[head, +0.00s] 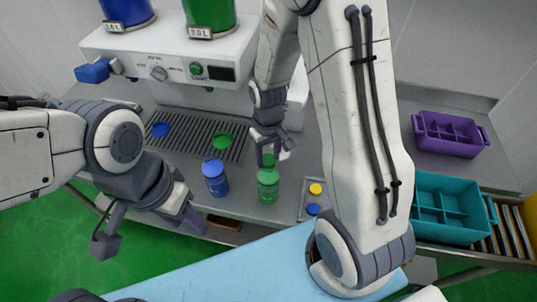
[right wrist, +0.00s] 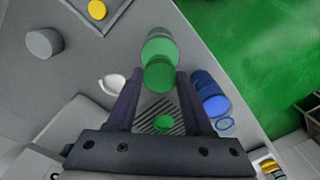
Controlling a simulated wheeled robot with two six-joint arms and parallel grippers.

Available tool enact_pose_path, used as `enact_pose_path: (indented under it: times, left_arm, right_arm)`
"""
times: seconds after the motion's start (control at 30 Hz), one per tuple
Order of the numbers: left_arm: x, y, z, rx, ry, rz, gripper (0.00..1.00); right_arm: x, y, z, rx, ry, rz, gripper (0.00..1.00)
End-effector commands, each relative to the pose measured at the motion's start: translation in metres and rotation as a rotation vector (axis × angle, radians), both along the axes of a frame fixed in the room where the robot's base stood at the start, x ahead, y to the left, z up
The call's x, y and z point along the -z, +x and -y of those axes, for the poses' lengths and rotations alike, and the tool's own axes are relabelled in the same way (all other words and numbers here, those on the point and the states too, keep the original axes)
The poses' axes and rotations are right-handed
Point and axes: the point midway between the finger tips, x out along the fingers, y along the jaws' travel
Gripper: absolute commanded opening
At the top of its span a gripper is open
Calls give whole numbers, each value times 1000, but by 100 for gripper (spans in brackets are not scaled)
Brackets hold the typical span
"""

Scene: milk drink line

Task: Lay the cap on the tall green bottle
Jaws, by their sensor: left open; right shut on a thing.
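The tall green bottle (head: 268,187) stands upright on the grey counter, right of a blue bottle (head: 216,181). My right gripper (head: 265,157) is at the bottle's top, shut on the green cap (right wrist: 160,75). In the right wrist view the cap sits between the fingertips and overlaps the green bottle (right wrist: 160,46) behind it. I cannot tell whether the cap touches the bottle's mouth. My left gripper (head: 187,217) is open and empty, left of the blue bottle near the counter's front edge.
A small tray (head: 304,212) with a yellow cap (head: 316,189) and a blue cap (head: 313,209) lies right of the green bottle. The dispenser (head: 170,60) and drip grate (head: 190,128) are behind. Purple (head: 450,149) and teal (head: 440,235) divided crates stand at right.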

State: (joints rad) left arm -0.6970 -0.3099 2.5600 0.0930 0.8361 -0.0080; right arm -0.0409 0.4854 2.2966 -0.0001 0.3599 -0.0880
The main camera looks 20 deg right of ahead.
Motion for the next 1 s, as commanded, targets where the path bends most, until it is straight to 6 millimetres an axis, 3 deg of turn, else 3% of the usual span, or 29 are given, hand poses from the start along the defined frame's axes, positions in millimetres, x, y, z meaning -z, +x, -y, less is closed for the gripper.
enact_pose_path:
  times: [0.43,0.47,0.5,0.53,0.87,1.0]
  left_arm:
    - [3,0,0,0,0,0,50]
    - [3,0,0,0,0,0,50]
    - [3,0,0,0,0,0,50]
    - [3,0,0,0,0,0,50]
    - [3,0,0,0,0,0,50]
    - [7,0,0,-1,0,0,50]
  right_arm:
    - [4,0,0,0,0,0,0]
    - [4,0,0,0,0,0,62]
    - [4,0,0,0,0,0,78]
    - [4,0,0,0,0,0,86]
    - [3,0,0,0,0,1,86]
    - [-8,2,0,0,1,6,86]
